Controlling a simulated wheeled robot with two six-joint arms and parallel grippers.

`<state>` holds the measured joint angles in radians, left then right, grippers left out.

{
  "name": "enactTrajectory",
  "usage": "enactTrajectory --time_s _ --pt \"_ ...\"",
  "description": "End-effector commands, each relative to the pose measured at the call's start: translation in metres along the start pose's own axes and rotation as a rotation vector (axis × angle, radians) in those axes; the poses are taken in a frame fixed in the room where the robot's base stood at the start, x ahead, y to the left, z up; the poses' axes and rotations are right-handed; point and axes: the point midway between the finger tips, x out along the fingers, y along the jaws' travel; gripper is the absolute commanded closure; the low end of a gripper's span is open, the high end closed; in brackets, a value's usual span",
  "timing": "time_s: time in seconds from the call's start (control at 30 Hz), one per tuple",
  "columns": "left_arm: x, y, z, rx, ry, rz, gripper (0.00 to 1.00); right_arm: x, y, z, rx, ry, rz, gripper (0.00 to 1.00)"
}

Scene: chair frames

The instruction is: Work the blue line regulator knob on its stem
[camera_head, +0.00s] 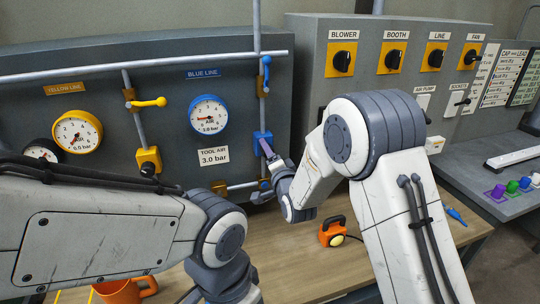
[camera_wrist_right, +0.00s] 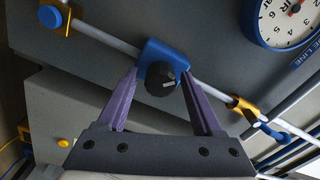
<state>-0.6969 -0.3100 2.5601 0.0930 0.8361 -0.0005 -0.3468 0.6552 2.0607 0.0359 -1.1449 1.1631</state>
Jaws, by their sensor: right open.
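The gauge needle points left. My left arm is low in front; its gripper is out of view.
A card (camera_head: 214,157) reads "TOOL AIR 3.0 bar". A yellow-rimmed gauge (camera_head: 77,132), yellow regulator (camera_head: 148,160) and yellow lever (camera_head: 148,102) are to the left. A blue valve lever (camera_head: 266,73) is above the blue regulator. An orange lamp (camera_head: 334,231) and orange mug (camera_head: 125,289) stand on the bench.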

Motion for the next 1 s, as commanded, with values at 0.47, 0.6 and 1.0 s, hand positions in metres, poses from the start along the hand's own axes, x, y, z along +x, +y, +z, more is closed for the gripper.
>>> enactTrajectory --time_s 0.47,0.6,1.0 --pt "0.0003 0.0 0.0 0.0 0.0 0.0 0.5 -0.0008 0.0002 0.0 0.0 0.0 0.0 1.0" --pt "0.0021 -0.0001 0.0 0.0 0.0 0.0 0.5 -0.0027 0.0004 0.0 0.0 0.0 0.0 1.0" --pt "0.0055 -0.0004 0.0003 0.0 0.0 0.0 0.5 -0.0084 0.0004 0.0001 0.0 0.0 0.002 0.19"
